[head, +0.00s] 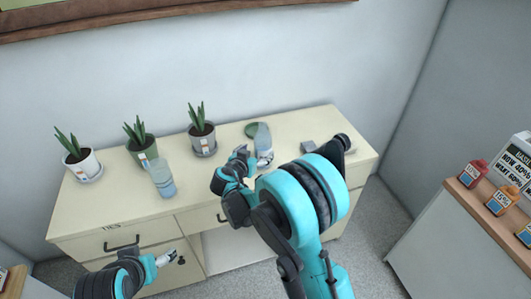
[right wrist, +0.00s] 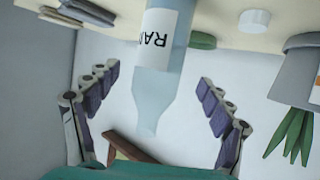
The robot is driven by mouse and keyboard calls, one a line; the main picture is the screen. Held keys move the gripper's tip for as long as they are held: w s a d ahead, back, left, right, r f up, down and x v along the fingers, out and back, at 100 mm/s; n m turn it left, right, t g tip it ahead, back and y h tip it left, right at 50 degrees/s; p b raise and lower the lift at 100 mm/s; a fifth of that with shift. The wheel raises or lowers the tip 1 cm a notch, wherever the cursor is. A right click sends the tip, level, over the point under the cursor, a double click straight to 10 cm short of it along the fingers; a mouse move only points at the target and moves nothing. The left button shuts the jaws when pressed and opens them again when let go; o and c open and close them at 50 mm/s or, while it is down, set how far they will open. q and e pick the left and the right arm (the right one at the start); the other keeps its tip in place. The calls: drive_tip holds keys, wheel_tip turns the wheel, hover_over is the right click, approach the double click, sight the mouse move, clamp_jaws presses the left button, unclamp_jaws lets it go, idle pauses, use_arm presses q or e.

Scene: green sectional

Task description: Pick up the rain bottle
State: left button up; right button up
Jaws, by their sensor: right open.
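The rain bottle (head: 263,138), clear bluish with a white label, stands upright near the back of the cream cabinet top. In the right wrist view, which is upside down, the bottle (right wrist: 160,35) shows part of its label, "RAI", and its narrow neck. My right gripper (head: 250,160) is beside the bottle at its front left, partly hiding its lower part. In the wrist view the right gripper (right wrist: 157,77) is open, its fingers spread either side of the bottle and apart from it. My left gripper (head: 166,258) is low in front of the drawers; its jaws are unclear.
A similar bottle (head: 162,178) stands left on the cabinet top (head: 125,205). Three potted plants line the back, the nearest a grey pot (head: 202,142). A green disc (head: 253,129) lies behind the bottle. A small grey box (head: 308,146) is to its right. Walls stand behind and right.

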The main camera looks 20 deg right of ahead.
sight(263, 139)
drive_tip(key=b+x, duration=0.1)
drive_tip(key=x, duration=0.3)
drive_tip(key=b+x, duration=0.1)
drive_tip(key=x, duration=0.1)
drive_tip(key=shift+f+b, duration=0.3)
drive_tip(key=shift+f, duration=0.05)
drive_tip(key=shift+r, duration=0.1)
drive_tip(key=c, duration=1.4)
drive_tip(key=shift+r+p, duration=0.45)
drive_tip(key=shift+r, duration=0.2)
wheel_tip(263, 139, up, 3)
drive_tip(key=shift+p, duration=0.8)
drive_tip(key=s+d+r+p, duration=0.3)
drive_tip(key=s+d+r, duration=0.3)
drive_tip(key=d, duration=0.3)
drive_tip(key=shift+s+r+p, duration=0.35)
drive_tip(key=shift+s+p, duration=0.05)
drive_tip(key=shift+s, duration=0.2)
drive_tip(key=shift+d, duration=0.1)
